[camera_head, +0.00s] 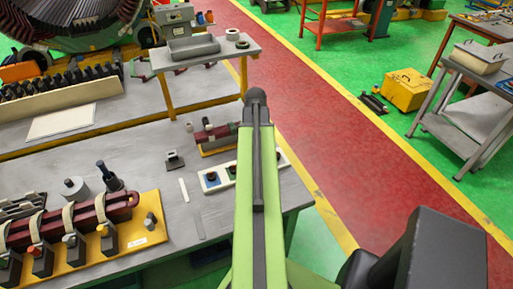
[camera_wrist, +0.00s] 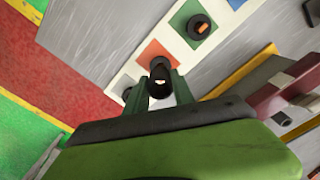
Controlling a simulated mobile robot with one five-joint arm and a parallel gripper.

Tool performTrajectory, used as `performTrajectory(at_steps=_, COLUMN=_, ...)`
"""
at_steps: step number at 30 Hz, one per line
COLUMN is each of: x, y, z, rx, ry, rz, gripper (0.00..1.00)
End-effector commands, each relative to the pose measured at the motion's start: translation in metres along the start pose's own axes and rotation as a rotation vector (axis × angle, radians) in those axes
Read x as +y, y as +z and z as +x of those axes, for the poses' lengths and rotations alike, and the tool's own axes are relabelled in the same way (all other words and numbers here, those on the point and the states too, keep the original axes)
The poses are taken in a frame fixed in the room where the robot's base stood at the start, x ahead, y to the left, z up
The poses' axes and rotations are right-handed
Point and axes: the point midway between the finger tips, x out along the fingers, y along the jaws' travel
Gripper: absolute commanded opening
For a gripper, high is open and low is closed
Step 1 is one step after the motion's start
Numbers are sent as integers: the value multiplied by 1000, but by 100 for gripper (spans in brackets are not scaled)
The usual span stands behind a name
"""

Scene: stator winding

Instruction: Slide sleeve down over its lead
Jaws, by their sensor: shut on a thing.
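My gripper (camera_wrist: 160,88) shows in the wrist view, its two green fingers shut on a black sleeve (camera_wrist: 159,68). A pale orange patch shows at the sleeve's end; I cannot tell whether it is a lead or what lies behind. The sleeve is over or just above the white strip (camera_wrist: 123,72), beside an orange square (camera_wrist: 152,50). Another black sleeve (camera_wrist: 198,26) stands on the strip's green square. In the head view my arm hides the gripper. A dark red coil bar (camera_head: 85,217) with pale bands lies at the left; whether it has the lead is unclear.
The white strip (camera_head: 210,187) lies near the grey bench's (camera_head: 150,150) right edge. A small dark red part (camera_head: 214,137) lies behind it. Dark blocks with coloured tops (camera_head: 72,248) stand before the coil bar. A red walkway (camera_head: 330,120) runs beyond the bench.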

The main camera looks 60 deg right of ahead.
Motion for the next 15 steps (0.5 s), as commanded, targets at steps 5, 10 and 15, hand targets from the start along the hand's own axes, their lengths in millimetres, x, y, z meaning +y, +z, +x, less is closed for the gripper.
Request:
performTrajectory(at_steps=5, x=0, y=0, z=19, rx=0, ry=0, rz=-1, gripper=0)
performTrajectory(at_steps=10, x=-1, y=0, z=30, rx=0, ry=0, rz=-1, gripper=0)
performTrajectory(at_steps=15, x=-1, y=0, z=32, rx=0, ry=0, rz=-1, gripper=0)
